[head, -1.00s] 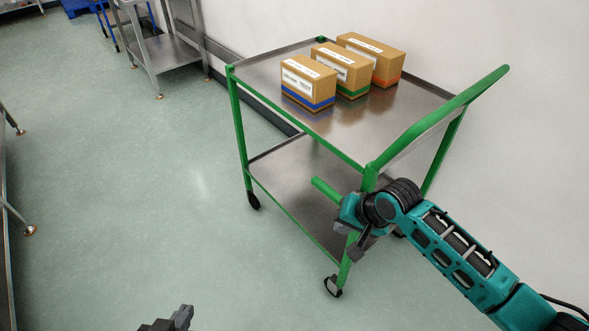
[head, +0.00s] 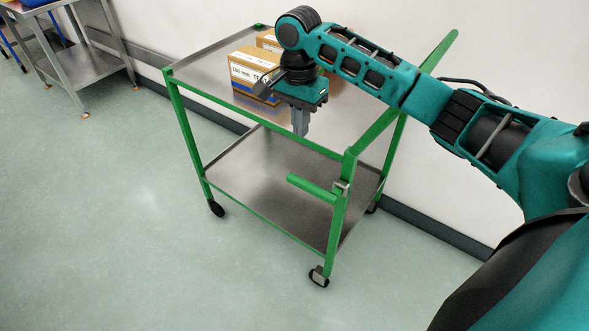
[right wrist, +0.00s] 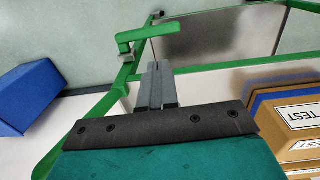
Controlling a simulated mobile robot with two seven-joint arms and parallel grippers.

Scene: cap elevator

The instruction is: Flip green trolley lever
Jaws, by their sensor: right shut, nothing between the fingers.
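The green trolley lever (head: 312,188) is a short bar on the near corner post of the trolley (head: 343,225), below its top shelf. It sticks out to the left from a small metal bracket. My right gripper (head: 300,132) points down near the top shelf's front edge, above and apart from the lever. Its fingers are shut and empty. In the right wrist view the lever (right wrist: 147,32) shows just beyond the closed fingertips (right wrist: 157,66). My left gripper is not in view.
Cardboard boxes (head: 245,70) stand on the top shelf, partly hidden behind my right gripper and arm. The lower shelf (head: 265,165) is bare. The trolley's push handle (head: 440,50) rises at right. A steel table (head: 85,65) stands far left. The floor left of the trolley is clear.

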